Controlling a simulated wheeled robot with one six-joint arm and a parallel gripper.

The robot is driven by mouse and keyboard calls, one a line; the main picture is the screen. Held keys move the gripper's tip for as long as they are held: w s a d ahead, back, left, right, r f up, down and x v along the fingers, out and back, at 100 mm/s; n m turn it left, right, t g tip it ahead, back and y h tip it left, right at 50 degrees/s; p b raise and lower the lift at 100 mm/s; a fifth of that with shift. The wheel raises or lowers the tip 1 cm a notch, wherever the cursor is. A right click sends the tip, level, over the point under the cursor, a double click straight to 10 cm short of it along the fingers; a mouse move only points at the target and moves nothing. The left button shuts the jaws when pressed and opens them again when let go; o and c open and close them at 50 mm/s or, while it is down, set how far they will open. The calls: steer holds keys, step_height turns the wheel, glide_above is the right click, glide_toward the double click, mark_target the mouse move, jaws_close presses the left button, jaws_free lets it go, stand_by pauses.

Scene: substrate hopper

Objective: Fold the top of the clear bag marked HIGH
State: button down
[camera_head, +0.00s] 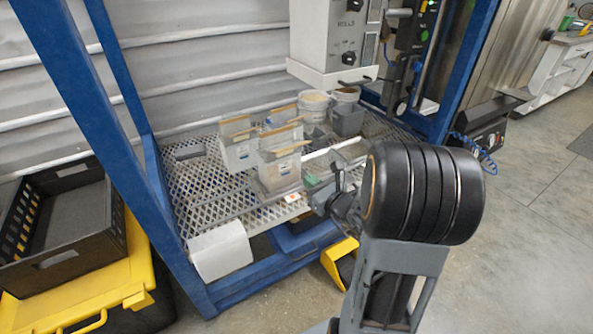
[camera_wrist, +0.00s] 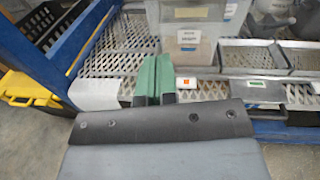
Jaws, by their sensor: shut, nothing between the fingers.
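The wrist view shows a clear bag (camera_wrist: 192,52) with a white label straight ahead. The label print is too small to read, so I cannot tell which is marked HIGH. My gripper (camera_head: 313,182) is beside the front bag's right side, apart from it. In the wrist view its green fingers (camera_wrist: 154,66) are together and empty, short of the labelled bag.
Grey trays (camera_wrist: 252,58) lie to the right in the wrist view. A small white-and-orange tag (camera_wrist: 186,83) sits near my fingers. Blue frame posts (camera_head: 87,110) bound the shelf.

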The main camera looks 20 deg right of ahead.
steer(key=w+d+m+h+b, duration=0.1)
steer(key=w+m+h+b, duration=0.1)
steer(key=w, duration=1)
steer(key=shift+w+d+r+t+b, duration=0.2)
steer(key=shift+w+r+t+b, duration=0.2)
steer(key=shift+b, duration=0.1)
